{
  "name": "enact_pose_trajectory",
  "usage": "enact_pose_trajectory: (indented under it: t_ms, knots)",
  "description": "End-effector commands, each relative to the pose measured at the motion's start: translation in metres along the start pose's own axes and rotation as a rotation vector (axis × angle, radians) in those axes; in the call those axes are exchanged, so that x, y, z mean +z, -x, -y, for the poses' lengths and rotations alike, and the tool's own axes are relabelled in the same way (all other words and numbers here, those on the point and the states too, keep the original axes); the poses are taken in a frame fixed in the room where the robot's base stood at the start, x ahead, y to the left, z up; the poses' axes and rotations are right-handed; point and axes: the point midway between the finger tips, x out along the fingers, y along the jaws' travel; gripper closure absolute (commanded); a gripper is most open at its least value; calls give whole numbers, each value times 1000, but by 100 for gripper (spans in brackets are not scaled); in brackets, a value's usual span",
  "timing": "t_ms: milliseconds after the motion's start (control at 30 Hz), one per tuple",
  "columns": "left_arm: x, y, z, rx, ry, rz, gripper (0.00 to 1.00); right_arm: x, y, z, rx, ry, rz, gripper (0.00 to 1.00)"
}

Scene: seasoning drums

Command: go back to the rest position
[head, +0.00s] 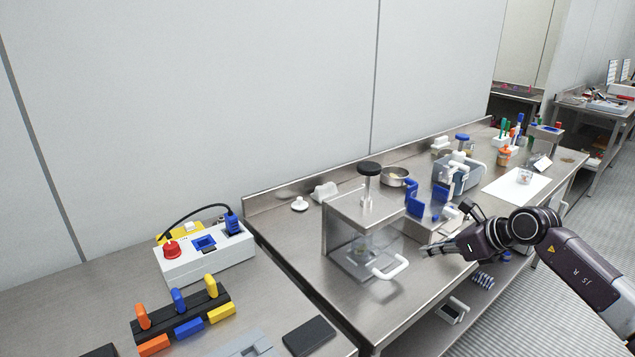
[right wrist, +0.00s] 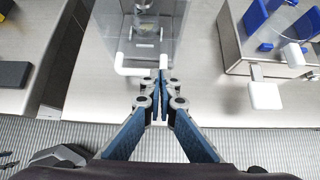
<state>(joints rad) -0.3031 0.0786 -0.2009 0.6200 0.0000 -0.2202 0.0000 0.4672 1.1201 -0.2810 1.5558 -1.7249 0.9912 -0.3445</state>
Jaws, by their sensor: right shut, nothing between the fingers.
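My right gripper (head: 432,250) reaches in from the right over the front edge of the steel table (head: 290,262). It is shut and empty, just right of the white handle (head: 392,268) of a clear-fronted steel box (head: 345,237). In the right wrist view the shut fingertips (right wrist: 160,78) point towards the white handle (right wrist: 140,66); I cannot tell whether they touch it. A small container shows behind the clear front (right wrist: 147,25). My left gripper is not in view.
A steel device with blue parts (head: 428,205) stands right of the box. A white control box with a red button (head: 205,255) and coloured levers (head: 182,312) are on the left table. A lower shelf (head: 430,325) holds several items. The grey floor (head: 520,310) in front is clear.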

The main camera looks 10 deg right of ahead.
Motion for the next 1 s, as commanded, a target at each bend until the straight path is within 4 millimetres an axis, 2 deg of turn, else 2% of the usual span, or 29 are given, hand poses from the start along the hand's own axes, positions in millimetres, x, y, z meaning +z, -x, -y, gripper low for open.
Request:
enact_pose_trajectory:
  t_ms: [67, 167, 300, 400, 500, 633, 733, 833, 967, 1000]
  knots:
    - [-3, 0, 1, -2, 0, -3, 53, 2, -4, -7, 16, -8, 16, 100]
    - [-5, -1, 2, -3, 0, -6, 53, 14, -16, -35, 75, -46, 90, 100]
    - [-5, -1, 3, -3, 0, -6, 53, 51, -34, -109, 239, -210, 310, 100]
    - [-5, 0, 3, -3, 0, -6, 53, 79, -30, -154, 357, -407, 485, 100]
    - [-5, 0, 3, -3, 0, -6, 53, 98, -18, -178, 446, -642, 638, 100]
    - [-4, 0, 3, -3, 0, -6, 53, 104, -2, -182, 510, -998, 797, 100]
    - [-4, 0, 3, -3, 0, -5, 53, 90, 5, -171, 513, -1297, 886, 100]
    - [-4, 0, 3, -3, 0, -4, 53, 58, 6, -157, 472, -1612, 941, 100]
    - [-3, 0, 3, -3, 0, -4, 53, -8, -3, -148, 348, -2028, 954, 100]
    - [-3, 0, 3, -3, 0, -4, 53, -32, -6, -150, 293, -2154, 945, 100]
